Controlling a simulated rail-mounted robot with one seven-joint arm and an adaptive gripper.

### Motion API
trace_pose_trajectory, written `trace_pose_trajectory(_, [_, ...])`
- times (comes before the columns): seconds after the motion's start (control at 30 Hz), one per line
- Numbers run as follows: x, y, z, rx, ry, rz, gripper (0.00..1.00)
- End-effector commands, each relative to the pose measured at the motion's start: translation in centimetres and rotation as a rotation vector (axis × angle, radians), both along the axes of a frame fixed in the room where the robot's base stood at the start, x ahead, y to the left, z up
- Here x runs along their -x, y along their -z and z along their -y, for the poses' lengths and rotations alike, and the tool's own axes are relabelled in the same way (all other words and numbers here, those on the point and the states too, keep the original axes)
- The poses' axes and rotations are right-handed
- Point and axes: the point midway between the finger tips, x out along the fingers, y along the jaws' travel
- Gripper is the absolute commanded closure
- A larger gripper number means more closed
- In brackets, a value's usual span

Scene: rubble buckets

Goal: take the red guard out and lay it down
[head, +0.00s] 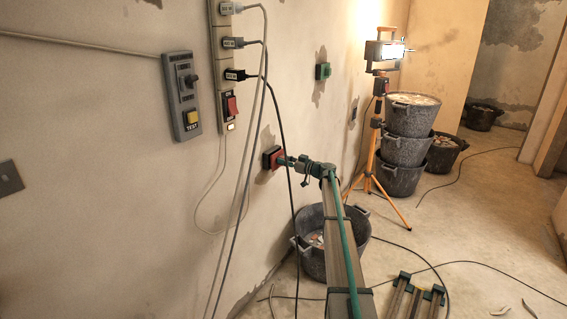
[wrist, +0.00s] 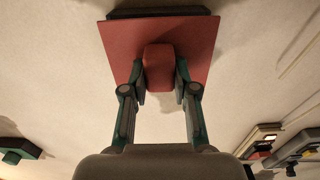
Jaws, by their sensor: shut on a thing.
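The red guard (head: 268,157) is at the wall, with a dark part around its edge. In the wrist view it is a flat red plate (wrist: 115,42) with a raised red grip block in its middle. A dark edge shows behind its far side. My gripper (head: 282,160) reaches to it from the right in the head view. In the wrist view my gripper (wrist: 159,82) is shut on the raised block, one finger on each side. What lies behind the plate is hidden, and I cannot tell whether the guard is clear of the wall.
A power strip (head: 226,60) with plugged cables hangs left of the guard, beside a grey test box (head: 182,95). A green wall fitting (head: 323,71) is up right. A rubble bucket (head: 312,252), stacked buckets (head: 405,148) and a tripod lamp (head: 384,52) stand right. Cables cross the floor.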

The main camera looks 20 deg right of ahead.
Motion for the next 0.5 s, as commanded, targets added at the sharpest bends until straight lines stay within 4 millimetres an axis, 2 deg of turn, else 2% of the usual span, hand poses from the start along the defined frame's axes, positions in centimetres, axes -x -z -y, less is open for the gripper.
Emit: trace_pose_trajectory(0.5, [0.92,0.08,0.58,-0.001,0.000,-0.001,1.00])
